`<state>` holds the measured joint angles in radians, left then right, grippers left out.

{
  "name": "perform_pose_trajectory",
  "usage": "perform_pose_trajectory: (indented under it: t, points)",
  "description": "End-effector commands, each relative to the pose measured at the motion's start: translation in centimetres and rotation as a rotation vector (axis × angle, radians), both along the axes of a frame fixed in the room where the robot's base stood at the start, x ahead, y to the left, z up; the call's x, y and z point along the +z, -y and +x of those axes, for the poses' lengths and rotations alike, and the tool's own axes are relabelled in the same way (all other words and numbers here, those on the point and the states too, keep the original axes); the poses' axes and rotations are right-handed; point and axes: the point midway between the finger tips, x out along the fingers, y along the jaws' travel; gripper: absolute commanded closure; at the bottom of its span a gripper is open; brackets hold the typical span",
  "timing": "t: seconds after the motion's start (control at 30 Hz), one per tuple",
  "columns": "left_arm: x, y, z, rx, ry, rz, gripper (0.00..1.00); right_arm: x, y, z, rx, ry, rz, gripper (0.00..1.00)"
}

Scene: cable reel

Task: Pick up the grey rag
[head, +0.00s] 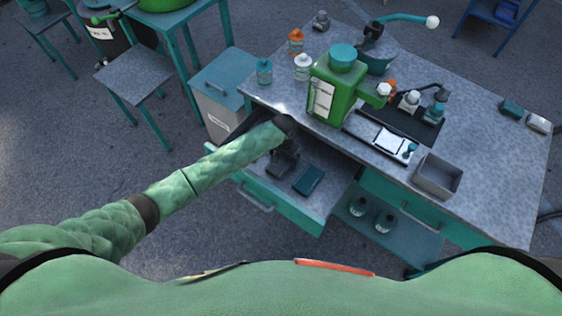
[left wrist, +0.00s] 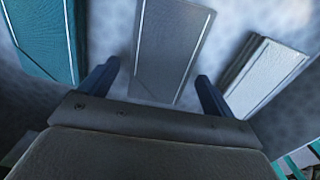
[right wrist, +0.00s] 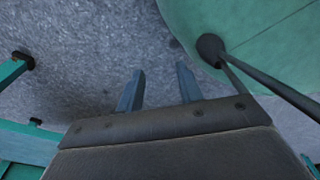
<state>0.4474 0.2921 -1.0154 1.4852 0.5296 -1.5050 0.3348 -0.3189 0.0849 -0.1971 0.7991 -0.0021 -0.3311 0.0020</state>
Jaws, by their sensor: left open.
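The grey rag (left wrist: 172,52) is a flat folded rectangle lying in the open drawer (head: 258,204) of the workbench. In the left wrist view it lies between a teal folded rag (left wrist: 45,38) on the left and a white one (left wrist: 262,76) on the right. My left gripper (left wrist: 157,82) is open above the drawer, its two fingers on either side of the grey rag's near end. I cannot tell whether they touch it. In the head view my left gripper (head: 287,158) hides part of the drawer. My right gripper (right wrist: 160,85) is open and empty above the floor.
The workbench top (head: 490,165) above the drawer carries a green machine (head: 335,92), several bottles and a grey open box (head: 437,177). A grey stool (head: 135,75) stands left. The floor by the drawer is clear.

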Motion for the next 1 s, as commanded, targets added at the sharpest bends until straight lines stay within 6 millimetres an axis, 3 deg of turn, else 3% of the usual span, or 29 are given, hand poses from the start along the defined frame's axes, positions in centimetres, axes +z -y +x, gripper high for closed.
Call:
perform_pose_trajectory:
  t: [0.13, 0.37, 0.77, 1.0]
  points:
    - [0.0, 0.0, 0.0, 0.000, 0.000, 0.000, 0.13, 0.0, 0.0, 0.0, 0.000, 0.000, 0.000, 0.64]
    - [0.0, 0.0, 0.0, 0.000, 0.000, 0.000, 0.58, 0.0, 0.0, 0.1, -0.001, 0.001, 0.000, 0.64]
    - [0.9, 0.1, 0.1, -0.001, 0.003, -0.003, 0.60, -0.5, 0.0, 0.2, -0.001, -0.003, 0.000, 0.64]
    - [4.8, 0.1, 0.0, 0.000, 0.003, -0.003, 0.60, 0.3, -1.0, 4.9, 0.000, 0.035, 0.005, 0.64]
